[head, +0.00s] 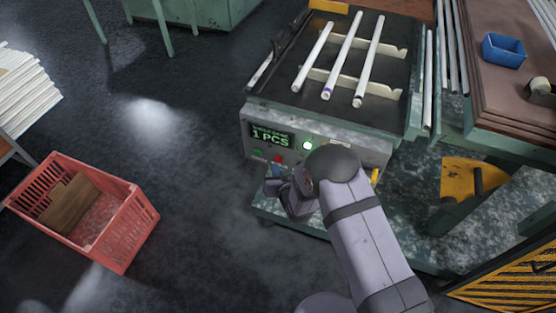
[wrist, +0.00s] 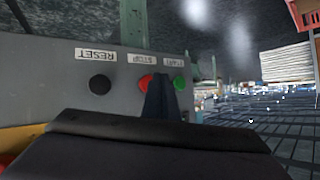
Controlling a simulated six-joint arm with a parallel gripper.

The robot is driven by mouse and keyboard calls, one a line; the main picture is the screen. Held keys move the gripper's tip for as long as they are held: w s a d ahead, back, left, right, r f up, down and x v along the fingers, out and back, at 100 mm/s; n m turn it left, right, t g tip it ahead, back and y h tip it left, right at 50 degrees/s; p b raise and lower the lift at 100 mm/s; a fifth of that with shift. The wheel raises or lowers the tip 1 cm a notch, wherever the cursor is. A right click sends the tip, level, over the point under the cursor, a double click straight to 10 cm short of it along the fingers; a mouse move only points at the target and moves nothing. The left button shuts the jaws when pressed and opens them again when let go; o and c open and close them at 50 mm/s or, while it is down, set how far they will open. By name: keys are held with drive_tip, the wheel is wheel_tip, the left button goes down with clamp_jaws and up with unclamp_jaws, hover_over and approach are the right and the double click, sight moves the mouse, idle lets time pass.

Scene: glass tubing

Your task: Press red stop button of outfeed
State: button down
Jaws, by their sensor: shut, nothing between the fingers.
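The outfeed control panel (head: 345,148) is on the front of the machine, and its display (head: 271,135) reads "1 PCS". The red stop button (head: 277,158) sits below the display, right of the green start button (head: 257,153). In the wrist view the labels are upside down; the red button (wrist: 145,83) lies between the black reset button (wrist: 100,84) and the green button (wrist: 179,83). My gripper (head: 273,172) is shut and empty just in front of the panel. Its dark fingertips (wrist: 159,88) cover the right part of the red button. I cannot tell whether they touch it.
A green light (head: 308,145) glows on the panel. Three white glass tubes (head: 343,55) lie on the rack above. A red crate (head: 120,225) with a brown piece inside stands on the floor at left. A yellow-topped stool or bracket (head: 470,180) is at right.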

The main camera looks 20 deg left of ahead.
drive_tip(key=shift+w, duration=0.15)
drive_tip(key=shift+w+b, duration=0.3)
drive_tip(key=shift+b, duration=0.05)
drive_tip(key=shift+w+b, duration=0.3)
drive_tip(key=shift+w, duration=0.2)
idle(0.9)
drive_tip(key=shift+s, duration=0.1)
idle(0.3)
drive_tip(key=shift+s, duration=0.85)
drive_tip(key=shift+s, duration=0.1)
drive_tip(key=shift+s+p, duration=0.75)
drive_tip(key=shift+s, duration=1.65)
